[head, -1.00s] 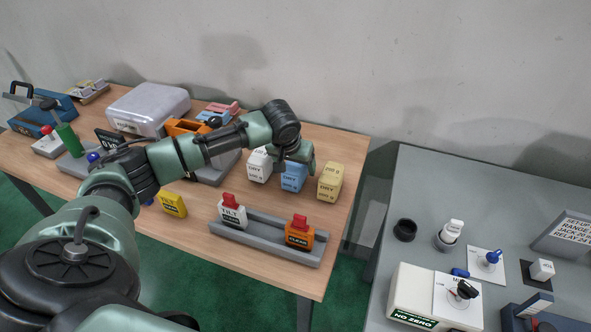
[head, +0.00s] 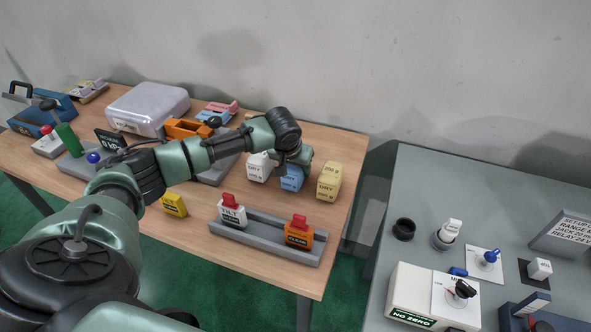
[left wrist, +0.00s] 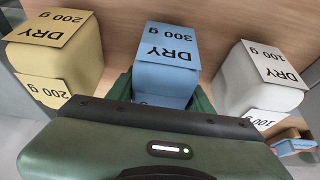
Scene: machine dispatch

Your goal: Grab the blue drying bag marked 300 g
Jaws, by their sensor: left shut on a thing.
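The blue drying bag (head: 291,180) stands on the wooden table between a white bag (head: 261,167) and a yellow bag (head: 329,182). In the left wrist view the blue bag (left wrist: 168,60) reads "DRY 300 g", upside down. The yellow bag (left wrist: 55,50) reads 200 g and the white bag (left wrist: 262,80) reads 100 g. My left gripper (head: 296,165) is down over the blue bag, and its green fingers are shut on the bag's sides. The gripper body hides the bag's lower part in the wrist view. My right gripper is not in view.
A grey rail (head: 265,238) with a white TILT block and an orange block lies in front of the bags. A yellow block (head: 174,205) is left of it. A silver case (head: 149,108) stands behind. A grey table (head: 470,190) with instruments is at right.

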